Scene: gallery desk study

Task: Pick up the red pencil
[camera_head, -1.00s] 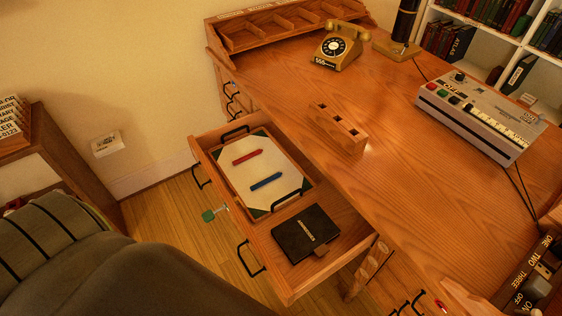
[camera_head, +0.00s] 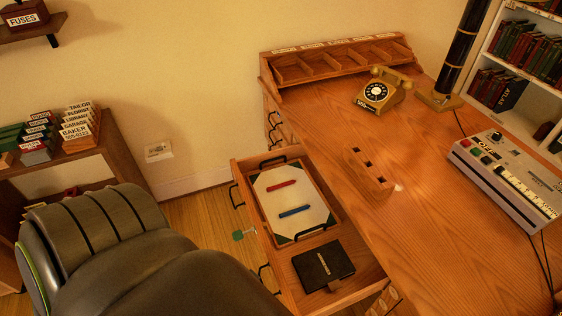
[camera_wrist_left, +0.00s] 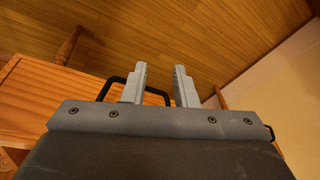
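The red pencil (camera_head: 281,185) lies on a cream pad in a wooden tray (camera_head: 327,222) in the pulled-out desk drawer. A blue pencil (camera_head: 294,211) lies on the same pad, just below it in the head view. My left gripper (camera_wrist_left: 160,68) shows only in the left wrist view. Its two grey fingers are apart with nothing between them. Neither pencil shows in that view. My right gripper is not in view.
A black notebook (camera_head: 323,264) lies in the drawer (camera_head: 370,272) beside the tray. The desk top holds a wooden block with slots (camera_head: 372,178), a telephone (camera_head: 381,90) and a grey console (camera_head: 505,178).

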